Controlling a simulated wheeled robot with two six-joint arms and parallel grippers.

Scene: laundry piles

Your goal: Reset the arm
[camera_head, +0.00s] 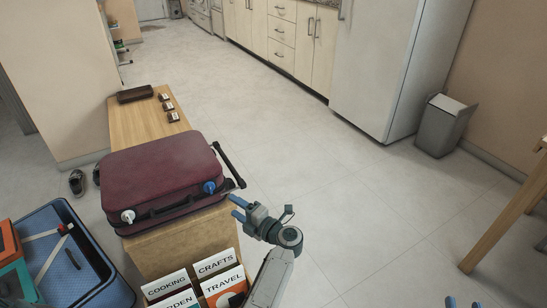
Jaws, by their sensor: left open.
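My left arm comes in from the bottom, and its gripper (238,208) has blue fingertips set slightly apart, with nothing between them. It points left, just right of the near right corner of a closed dark red suitcase (155,170). Whether it touches the suitcase or the bench cannot be told. My right gripper (463,303) shows only as two separate blue fingertips at the bottom edge, far right over the floor. Nothing shows between them, and the rest of it is out of frame.
The suitcase lies on a wooden bench (140,118) with a dark tray (135,94) at its far end. Labelled books (222,284) stand near my left arm. A blue container (75,272) is at left, a grey bin (440,128) by the fridge (375,70). Middle floor is clear.

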